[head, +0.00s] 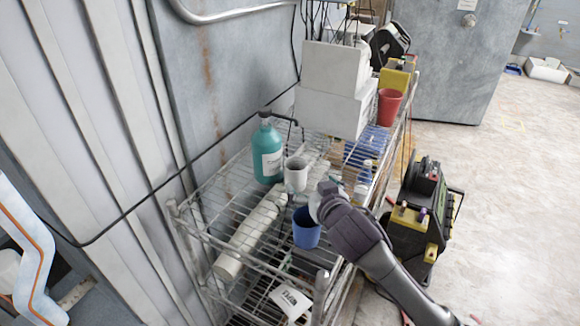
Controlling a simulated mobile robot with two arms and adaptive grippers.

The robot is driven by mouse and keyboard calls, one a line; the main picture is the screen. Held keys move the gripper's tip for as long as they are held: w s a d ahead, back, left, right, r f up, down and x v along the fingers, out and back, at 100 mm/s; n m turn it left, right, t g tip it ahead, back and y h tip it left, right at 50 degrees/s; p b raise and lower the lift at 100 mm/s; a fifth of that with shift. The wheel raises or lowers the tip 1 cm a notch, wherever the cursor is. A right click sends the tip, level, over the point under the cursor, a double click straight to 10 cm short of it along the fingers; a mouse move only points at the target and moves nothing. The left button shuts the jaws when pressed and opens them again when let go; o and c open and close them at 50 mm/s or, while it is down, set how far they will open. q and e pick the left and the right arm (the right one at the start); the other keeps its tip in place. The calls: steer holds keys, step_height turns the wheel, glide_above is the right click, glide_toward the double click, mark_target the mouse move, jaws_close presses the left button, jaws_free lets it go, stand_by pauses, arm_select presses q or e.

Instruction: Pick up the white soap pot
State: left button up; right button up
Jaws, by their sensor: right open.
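A white pot (296,173), which looks like the soap pot, stands upright on the top shelf of the wire rack (215,185), right beside a teal bottle (268,155). My right gripper (322,192) is open over the right side of the shelf, to the right of and nearer than the pot, apart from it. A small pale rounded shape shows at its fingers; I cannot tell whether it is a separate thing. My left gripper is not in view.
A blue cup (306,228) is just below my right gripper. A long white roll (245,242) lies along the rack. White boxes (333,102) and a red cup (388,107) stand at the far end.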

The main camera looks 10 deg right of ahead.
steer(key=p, duration=0.1)
glide_toward(292, 163)
steer(key=shift+w+r, duration=0.1)
steer(key=shift+w, duration=0.15)
steer(key=x, duration=0.3)
steer(key=shift+w, duration=0.15)
steer(key=x, duration=0.3)
steer(key=shift+p, duration=0.4)
steer(key=shift+w+f, duration=0.1)
steer(key=shift+f, duration=0.15)
steer(key=shift+r, duration=0.1)
steer(key=shift+c, duration=1)
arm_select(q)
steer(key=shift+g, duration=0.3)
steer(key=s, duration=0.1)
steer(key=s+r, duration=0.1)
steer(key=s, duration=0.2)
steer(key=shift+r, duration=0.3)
arm_select(e)
steer(key=c, duration=1.1)
